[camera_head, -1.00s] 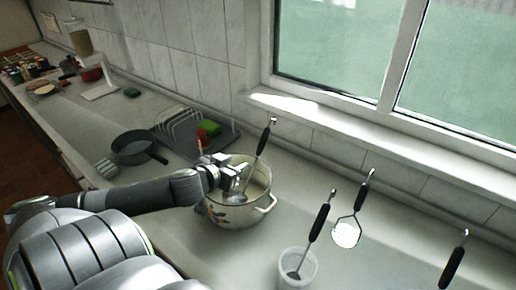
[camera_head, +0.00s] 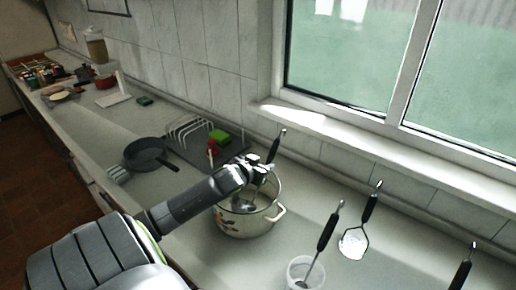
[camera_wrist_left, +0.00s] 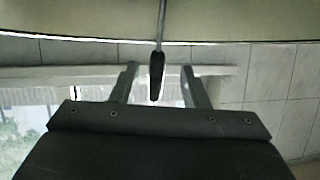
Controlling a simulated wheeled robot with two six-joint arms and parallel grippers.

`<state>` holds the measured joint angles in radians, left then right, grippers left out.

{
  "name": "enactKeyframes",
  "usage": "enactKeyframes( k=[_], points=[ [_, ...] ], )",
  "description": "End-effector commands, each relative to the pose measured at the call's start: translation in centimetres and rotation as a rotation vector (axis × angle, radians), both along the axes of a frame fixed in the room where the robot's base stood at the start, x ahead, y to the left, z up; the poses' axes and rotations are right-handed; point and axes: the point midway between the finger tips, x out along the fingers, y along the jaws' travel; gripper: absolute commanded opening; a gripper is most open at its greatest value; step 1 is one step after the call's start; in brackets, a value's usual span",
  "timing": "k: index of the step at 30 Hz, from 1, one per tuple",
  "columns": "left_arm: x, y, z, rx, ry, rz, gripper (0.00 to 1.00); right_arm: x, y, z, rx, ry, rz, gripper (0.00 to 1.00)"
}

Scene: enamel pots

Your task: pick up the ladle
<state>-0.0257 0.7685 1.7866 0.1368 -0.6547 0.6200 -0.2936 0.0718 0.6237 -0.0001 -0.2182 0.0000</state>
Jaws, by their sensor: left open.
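The ladle (camera_head: 277,146), with a black handle and metal shaft, leans in a cream enamel pot (camera_head: 245,222) with a flower pattern. Its lower end is inside the pot, partly hidden by my gripper. My left gripper (camera_head: 264,167) is open at the handle, above the pot. In the left wrist view the black handle (camera_wrist_left: 156,76) lies between the two open fingers (camera_wrist_left: 159,82), with a visible gap on each side. The pot's pale wall (camera_wrist_left: 80,22) fills the top of that view. My right gripper is not in view.
A white cup (camera_head: 304,273) holding another black-handled utensil stands right of the pot. A dark pan (camera_head: 150,152) and a rack (camera_head: 190,133) stand left and behind.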

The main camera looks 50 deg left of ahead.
Motion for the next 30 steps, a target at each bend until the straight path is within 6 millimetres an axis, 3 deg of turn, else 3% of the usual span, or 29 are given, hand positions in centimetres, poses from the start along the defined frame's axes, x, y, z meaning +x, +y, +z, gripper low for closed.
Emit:
enactKeyframes(
  k=[5,12,24,30],
  points=[
    [1.5,0.1,-0.5,-0.006,0.0,0.002,0.41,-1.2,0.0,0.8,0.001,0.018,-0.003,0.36],
    [3.8,0.7,-1.7,-0.002,0.0,0.001,0.41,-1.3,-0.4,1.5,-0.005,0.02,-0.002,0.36],
    [4.5,0.9,-2.1,0.0,0.0,0.0,0.41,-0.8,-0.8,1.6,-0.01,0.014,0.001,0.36],
    [4.5,0.9,-2.1,0.0,0.0,0.0,0.16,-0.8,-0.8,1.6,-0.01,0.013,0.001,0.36]
  ],
)
